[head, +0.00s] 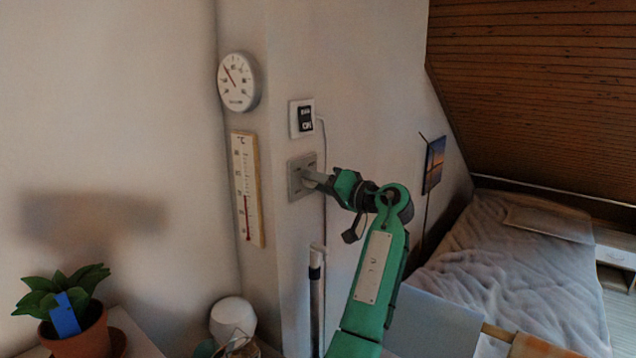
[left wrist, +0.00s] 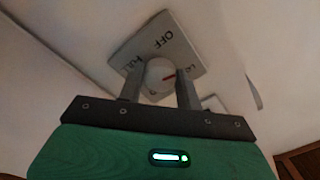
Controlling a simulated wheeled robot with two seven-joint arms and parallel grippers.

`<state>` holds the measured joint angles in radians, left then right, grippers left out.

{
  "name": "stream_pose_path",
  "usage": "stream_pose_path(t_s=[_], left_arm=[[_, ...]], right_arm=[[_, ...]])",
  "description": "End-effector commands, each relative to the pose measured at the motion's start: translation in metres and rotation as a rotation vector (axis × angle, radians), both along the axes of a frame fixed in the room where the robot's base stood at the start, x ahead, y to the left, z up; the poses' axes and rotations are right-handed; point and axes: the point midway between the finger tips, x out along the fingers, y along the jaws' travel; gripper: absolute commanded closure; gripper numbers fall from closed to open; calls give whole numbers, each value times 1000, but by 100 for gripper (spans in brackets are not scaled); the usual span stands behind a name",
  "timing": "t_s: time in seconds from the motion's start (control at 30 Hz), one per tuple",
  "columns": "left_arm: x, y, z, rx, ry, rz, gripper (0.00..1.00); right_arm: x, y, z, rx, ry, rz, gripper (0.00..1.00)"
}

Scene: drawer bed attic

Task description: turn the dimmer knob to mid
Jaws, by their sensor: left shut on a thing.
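The dimmer is a grey square plate (head: 296,186) on the wall, and it fills the top middle of the left wrist view (left wrist: 180,42). The plate bears "OFF", "FULL" on the left, and a partly hidden label on the right. A pale round knob (left wrist: 158,70) sits on it, with a red mark that points to the right, roughly toward the partly hidden label. My left gripper (head: 314,178) is at the plate, its two fingers on either side of the knob, shut on it. In the head view the gripper hides the knob. My right gripper is not in view.
A white thermostat-like box (head: 302,118) is above the plate. A round dial (head: 239,82) and a long thermometer (head: 246,190) hang to the left. A potted plant (head: 78,335) stands lower left. A bed (head: 520,265) lies to the right.

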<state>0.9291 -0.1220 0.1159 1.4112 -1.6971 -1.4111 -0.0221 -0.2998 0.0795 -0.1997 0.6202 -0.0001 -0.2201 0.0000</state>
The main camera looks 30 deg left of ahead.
Motion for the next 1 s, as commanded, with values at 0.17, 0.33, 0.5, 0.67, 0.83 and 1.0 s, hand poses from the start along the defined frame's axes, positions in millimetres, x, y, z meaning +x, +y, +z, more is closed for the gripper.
stream_pose_path(t_s=[0.17,0.33,0.5,0.67,0.83,1.0], left_arm=[[0,0,2,15,168,0,88],[0,0,3,27,330,-1,88],[-1,0,4,40,491,0,88],[-1,0,5,52,642,-1,88],[-1,0,6,65,804,-1,88],[-1,0,6,78,965,-2,88]], right_arm=[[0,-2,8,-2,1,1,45],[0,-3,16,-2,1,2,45],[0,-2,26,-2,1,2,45],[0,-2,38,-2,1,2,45],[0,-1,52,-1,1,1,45],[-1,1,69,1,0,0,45]])
